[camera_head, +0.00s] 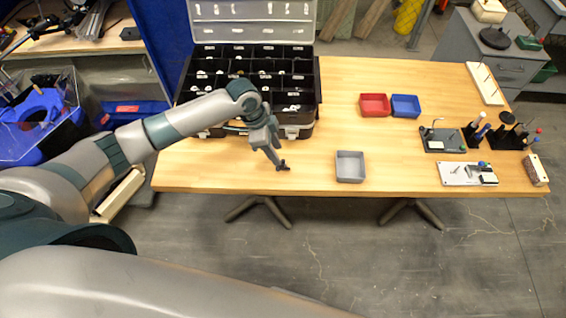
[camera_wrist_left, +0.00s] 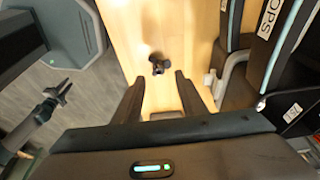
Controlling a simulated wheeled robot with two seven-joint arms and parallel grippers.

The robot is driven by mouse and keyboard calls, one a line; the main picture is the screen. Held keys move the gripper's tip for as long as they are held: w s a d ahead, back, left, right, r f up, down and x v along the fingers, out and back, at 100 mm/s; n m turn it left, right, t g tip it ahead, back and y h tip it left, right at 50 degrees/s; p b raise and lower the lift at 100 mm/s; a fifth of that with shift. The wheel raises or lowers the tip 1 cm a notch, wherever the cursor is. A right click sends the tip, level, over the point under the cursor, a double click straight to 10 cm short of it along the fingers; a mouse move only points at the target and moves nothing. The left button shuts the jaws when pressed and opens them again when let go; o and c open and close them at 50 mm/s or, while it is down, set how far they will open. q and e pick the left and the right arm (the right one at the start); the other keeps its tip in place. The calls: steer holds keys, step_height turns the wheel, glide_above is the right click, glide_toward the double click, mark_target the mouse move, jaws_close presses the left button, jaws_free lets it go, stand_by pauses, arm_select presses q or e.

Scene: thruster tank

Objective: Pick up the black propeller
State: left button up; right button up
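The black propeller (camera_wrist_left: 157,64) lies on the wooden table, near its front edge, in the left wrist view. My left gripper (camera_wrist_left: 160,82) is open, with its two fingers apart and nothing between them. The propeller shows just beyond the fingertips, roughly in line with the gap.
The open black organizer case (camera_head: 300,112) stands close behind my left gripper. A grey bin (camera_head: 350,153) sits to the right, with a red bin (camera_head: 375,98) and a blue bin (camera_head: 405,99) behind it. Tools and fixtures fill the table's right end. The table's middle is clear.

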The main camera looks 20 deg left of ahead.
mark_target(284, 165)
stand_by(0.3)
arm_select(q)
steer(key=shift+d+f+p, duration=0.4)
steer(key=shift+f+p, duration=0.25)
steer(key=shift+p, duration=0.1)
steer(key=p+x, duration=0.1)
steer(key=x, duration=0.2)
steer(key=shift+s+d, duration=0.1)
steer(key=shift+f, duration=0.4)
jaws_close()
